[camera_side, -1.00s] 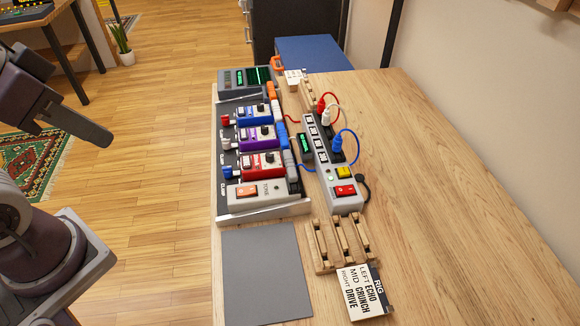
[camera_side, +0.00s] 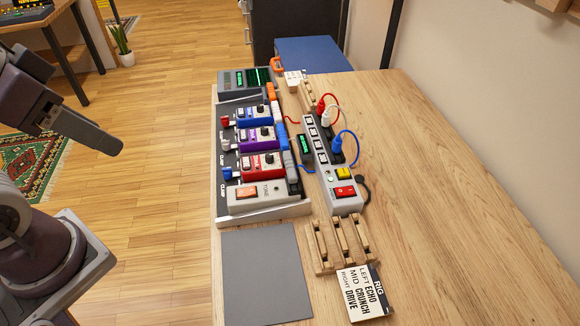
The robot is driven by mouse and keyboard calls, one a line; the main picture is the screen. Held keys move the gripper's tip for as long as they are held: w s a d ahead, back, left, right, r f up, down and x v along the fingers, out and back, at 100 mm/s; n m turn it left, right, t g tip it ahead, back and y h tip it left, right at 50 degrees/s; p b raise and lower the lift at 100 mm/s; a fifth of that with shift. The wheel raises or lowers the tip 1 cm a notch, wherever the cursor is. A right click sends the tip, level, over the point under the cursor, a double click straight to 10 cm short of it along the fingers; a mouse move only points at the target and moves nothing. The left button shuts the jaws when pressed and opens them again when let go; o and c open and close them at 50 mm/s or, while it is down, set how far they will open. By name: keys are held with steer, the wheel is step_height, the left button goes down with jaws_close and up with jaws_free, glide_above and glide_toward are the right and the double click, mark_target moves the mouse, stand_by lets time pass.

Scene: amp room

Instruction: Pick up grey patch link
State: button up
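The pedalboard (camera_side: 223,180) lies on the wooden table with a row of blue, purple, red and pale grey pedals. Small coloured link pieces line its right edge: an orange one (camera_side: 271,91), a light grey one (camera_side: 277,112), a blue one (camera_side: 282,132) and a darker grey one (camera_side: 289,162). I cannot tell for sure which grey piece is the grey patch link. My gripper (camera_side: 112,146) is at the left, over the floor and well apart from the board. Only one dark finger shape shows, so its opening cannot be seen.
A power strip (camera_side: 346,206) with red, white and blue plugs stands right of the board. A slotted wooden rack (camera_side: 342,244), a label card (camera_side: 365,293) and a flat grey mat (camera_side: 265,275) lie in front. The table's right side (camera_side: 440,200) is clear.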

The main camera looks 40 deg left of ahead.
steer(key=n+g, duration=0.5)
steer(key=n, duration=0.4)
glide_above(290, 164)
steer(key=s, duration=0.1)
step_height(290, 164, down, 16)
steer(key=shift+g, duration=0.3)
steer(key=f, duration=0.5)
steer(key=w+f, duration=0.1)
steer(key=f, duration=0.1)
steer(key=shift+a+f, duration=0.1)
steer(key=shift+f, duration=0.25)
steer(key=shift+w+f, duration=0.1)
steer(key=shift+f, duration=0.2)
steer(key=shift+f, duration=0.25)
steer(key=shift+c, duration=0.2)
